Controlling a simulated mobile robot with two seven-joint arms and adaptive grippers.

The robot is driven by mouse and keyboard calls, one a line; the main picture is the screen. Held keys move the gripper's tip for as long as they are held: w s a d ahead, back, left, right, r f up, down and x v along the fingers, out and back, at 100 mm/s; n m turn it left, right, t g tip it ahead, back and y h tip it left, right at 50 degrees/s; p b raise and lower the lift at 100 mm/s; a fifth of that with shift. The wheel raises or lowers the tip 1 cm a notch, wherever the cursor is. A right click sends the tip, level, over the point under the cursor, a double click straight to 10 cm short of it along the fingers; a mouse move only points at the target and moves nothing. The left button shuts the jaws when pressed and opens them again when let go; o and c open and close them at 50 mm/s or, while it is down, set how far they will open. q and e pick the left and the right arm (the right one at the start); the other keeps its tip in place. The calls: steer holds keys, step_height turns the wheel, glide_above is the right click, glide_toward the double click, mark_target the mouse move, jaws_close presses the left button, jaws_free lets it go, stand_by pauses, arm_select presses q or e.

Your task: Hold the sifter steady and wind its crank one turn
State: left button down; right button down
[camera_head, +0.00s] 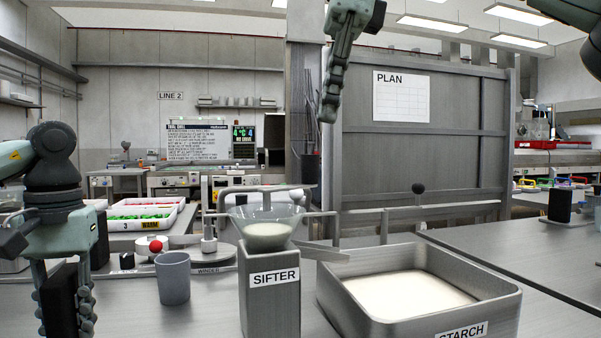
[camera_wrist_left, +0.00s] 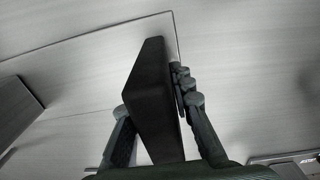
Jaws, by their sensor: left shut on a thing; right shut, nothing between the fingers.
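The sifter (camera_head: 270,290) is a grey metal box labelled SIFTER, upright on the table in the head view. A clear bowl (camera_head: 267,213) with white powder sits on top, with metal bars around it. I cannot tell which part is the crank. My left gripper (camera_head: 64,308), at the lower left and well apart from the sifter, is shut on a black block (camera_wrist_left: 154,105). The block stands between the fingers in the left wrist view. My right gripper (camera_head: 329,105) is shut and empty, raised high above and behind the sifter's right side.
A grey tray of white powder (camera_head: 405,288), labelled STARCH, stands right of the sifter. A grey cup (camera_head: 173,279) stands to its left. Behind the cup are a red knob (camera_head: 155,246) and a winder base (camera_head: 205,258).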

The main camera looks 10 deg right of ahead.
steer(key=w+a+r+n+t+y, duration=0.2)
steer(key=w+a+r+t+y, duration=0.15)
steer(key=a+r+y, duration=0.45)
steer(key=s+d+r+n+t+y, duration=0.1)
steer(key=d+r+y, duration=0.25)
steer(key=r, duration=0.45)
steer(key=d+r+t+y, duration=0.2)
steer(key=d+r+y, duration=0.15)
steer(key=r, duration=0.45)
steer(key=d+f+m+y, duration=0.1)
steer(key=d+f+m, duration=0.9)
steer(key=d+f, duration=0.45)
steer(key=s+f+m+t, duration=0.3)
steer(key=f+m, duration=0.5)
steer(key=f, duration=0.3)
steer(key=s+a+f+m+h, duration=0.2)
steer(key=s+f+m+h, duration=0.15)
steer(key=f+m, duration=0.4)
steer(key=w+d+x, duration=0.1)
steer(key=w+x, duration=0.1)
steer(key=x, duration=1)
steer(key=shift+r+y, duration=0.2)
steer(key=shift+y, duration=0.15)
